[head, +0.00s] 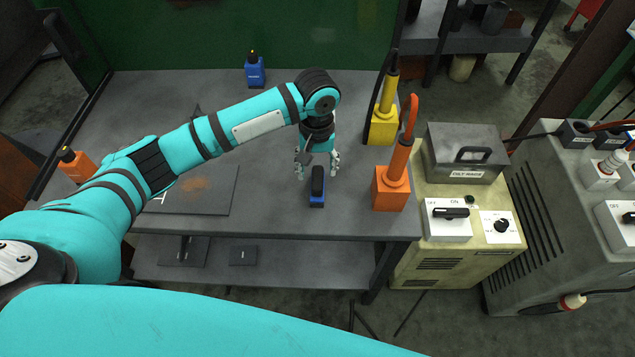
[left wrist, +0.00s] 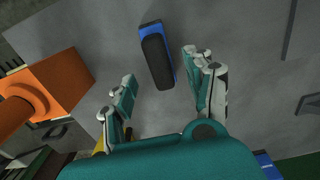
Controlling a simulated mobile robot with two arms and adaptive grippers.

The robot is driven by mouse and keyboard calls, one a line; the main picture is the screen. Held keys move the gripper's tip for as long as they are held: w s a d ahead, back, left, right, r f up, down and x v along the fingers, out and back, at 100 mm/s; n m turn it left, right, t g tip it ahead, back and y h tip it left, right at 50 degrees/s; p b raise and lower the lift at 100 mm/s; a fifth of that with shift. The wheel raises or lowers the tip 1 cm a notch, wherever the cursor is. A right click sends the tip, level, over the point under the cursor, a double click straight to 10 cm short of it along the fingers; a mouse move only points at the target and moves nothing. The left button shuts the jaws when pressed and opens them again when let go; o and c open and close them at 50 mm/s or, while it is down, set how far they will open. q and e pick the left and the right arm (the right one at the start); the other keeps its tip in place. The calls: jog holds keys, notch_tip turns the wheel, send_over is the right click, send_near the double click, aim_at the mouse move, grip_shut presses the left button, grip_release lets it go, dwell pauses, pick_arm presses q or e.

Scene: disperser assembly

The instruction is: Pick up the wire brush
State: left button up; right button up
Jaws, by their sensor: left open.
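The wire brush (head: 317,187) appears to be the small blue block with a dark top near the table's front edge. It lies flat on the grey table (head: 270,215). In the left wrist view the brush (left wrist: 157,62) shows a blue end and a long black body. My left gripper (head: 317,174) points down just above and behind the brush. Its two fingers (left wrist: 160,92) are apart, one to each side of the brush's near end, with nothing between them held. My right gripper is not in view.
An orange holder (head: 391,189) with an upright orange tool stands just right of the brush. A yellow one (head: 383,127) is behind it. A dark plate (head: 205,190) lies left of the brush.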

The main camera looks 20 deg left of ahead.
aim_at(318, 177)
pick_arm(q)
notch_tip(318, 177, down, 4)
jog(key=shift+f, duration=0.15)
grip_shut()
dwell(0.4)
